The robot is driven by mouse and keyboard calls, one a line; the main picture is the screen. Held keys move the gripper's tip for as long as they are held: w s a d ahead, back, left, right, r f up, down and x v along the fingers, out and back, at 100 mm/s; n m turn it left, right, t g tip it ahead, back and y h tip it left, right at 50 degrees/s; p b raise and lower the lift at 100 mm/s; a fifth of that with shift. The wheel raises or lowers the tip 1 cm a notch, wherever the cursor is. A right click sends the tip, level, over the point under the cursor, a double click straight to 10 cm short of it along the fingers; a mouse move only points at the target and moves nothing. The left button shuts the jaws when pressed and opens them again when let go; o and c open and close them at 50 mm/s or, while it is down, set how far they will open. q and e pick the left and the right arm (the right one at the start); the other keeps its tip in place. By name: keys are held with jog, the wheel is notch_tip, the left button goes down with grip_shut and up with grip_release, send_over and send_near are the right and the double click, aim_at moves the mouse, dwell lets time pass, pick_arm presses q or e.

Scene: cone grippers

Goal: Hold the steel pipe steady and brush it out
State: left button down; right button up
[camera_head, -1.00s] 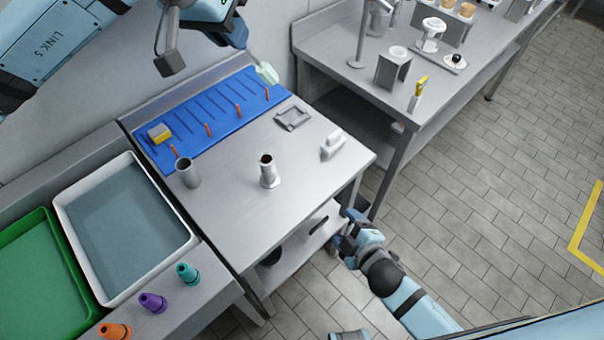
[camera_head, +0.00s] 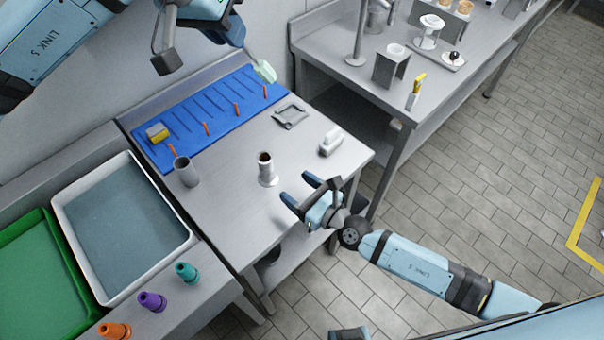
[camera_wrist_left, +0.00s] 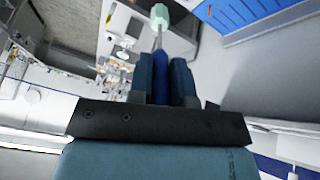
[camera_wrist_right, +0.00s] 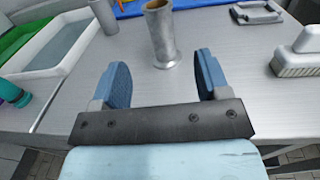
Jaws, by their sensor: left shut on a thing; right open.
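The steel pipe (camera_head: 266,170) stands upright on its flared foot on the steel table, its open top brownish inside; it also shows in the right wrist view (camera_wrist_right: 161,36). My left gripper (camera_head: 236,34) is shut on a brush, above the table's back edge. In the left wrist view the brush's blue handle (camera_wrist_left: 160,76) lies between the fingers, and a thin stem runs to its pale green head (camera_head: 264,72). My right gripper (camera_head: 297,188) is open and empty at the table's front edge, its fingers pointing toward the pipe without touching it.
A grey cup (camera_head: 186,172) stands left of the pipe. A blue mat (camera_head: 190,134) with orange pegs and a yellow block lies behind. A white basin (camera_head: 70,212) and coloured cones stand left.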

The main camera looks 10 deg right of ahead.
aim_at(271, 167)
jog(key=x, duration=1.1)
jog(key=shift+a, duration=0.1)
grip_shut()
jog(key=shift+w+r, duration=0.1)
jog(key=shift+n+y, duration=0.3)
jog(key=shift+n+g+y, duration=0.4)
jog(key=shift+g+y, duration=0.2)
jog(key=shift+g, duration=0.1)
